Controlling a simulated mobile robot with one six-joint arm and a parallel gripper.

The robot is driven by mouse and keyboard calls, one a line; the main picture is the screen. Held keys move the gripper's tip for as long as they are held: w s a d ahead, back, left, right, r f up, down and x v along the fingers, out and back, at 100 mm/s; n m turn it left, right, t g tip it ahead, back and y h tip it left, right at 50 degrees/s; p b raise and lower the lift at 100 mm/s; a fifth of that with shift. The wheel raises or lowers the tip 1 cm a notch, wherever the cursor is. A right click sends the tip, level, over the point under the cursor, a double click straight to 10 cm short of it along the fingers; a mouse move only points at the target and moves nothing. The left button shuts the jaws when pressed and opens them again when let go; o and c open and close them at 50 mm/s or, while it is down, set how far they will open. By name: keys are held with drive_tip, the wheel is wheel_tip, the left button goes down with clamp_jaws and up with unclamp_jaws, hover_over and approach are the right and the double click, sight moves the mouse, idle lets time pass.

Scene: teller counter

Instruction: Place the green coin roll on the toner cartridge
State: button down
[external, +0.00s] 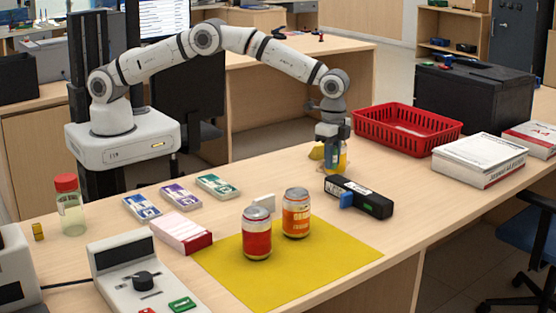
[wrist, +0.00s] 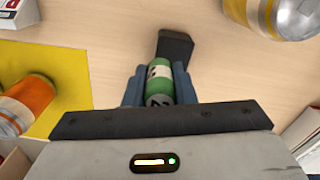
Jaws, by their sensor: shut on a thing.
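The toner cartridge (external: 365,197) is a long black block with a white label and a blue part on its near side, lying on the counter right of the yellow mat. My gripper (external: 330,145) is above the counter near the cartridge's far left end. In the wrist view my gripper (wrist: 158,88) is shut on the green coin roll (wrist: 159,73), which sits between the blue fingers. The cartridge's dark end (wrist: 175,47) shows beyond the fingertips; the rest is hidden by my gripper. Whether the roll touches the cartridge cannot be told. The roll is not clear in the external view.
A yellow-labelled bottle (wrist: 270,15) stands close by my gripper. Two cans (external: 257,232) (external: 296,212) stand on the yellow mat (external: 330,270). A red basket (external: 365,130) and a stack of paper (external: 478,162) are on the right. Bare counter lies around the cartridge.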

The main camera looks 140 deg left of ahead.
drive_tip(key=shift+f, duration=1.6)
drive_tip(key=shift+f, duration=0.1)
drive_tip(key=shift+f, duration=0.15)
drive_tip(key=c, duration=1.2)
unclamp_jaws()
wheel_tip(320, 180, up, 12)
drive_tip(key=shift+r+b, duration=0.25)
drive_tip(key=shift+b, duration=0.05)
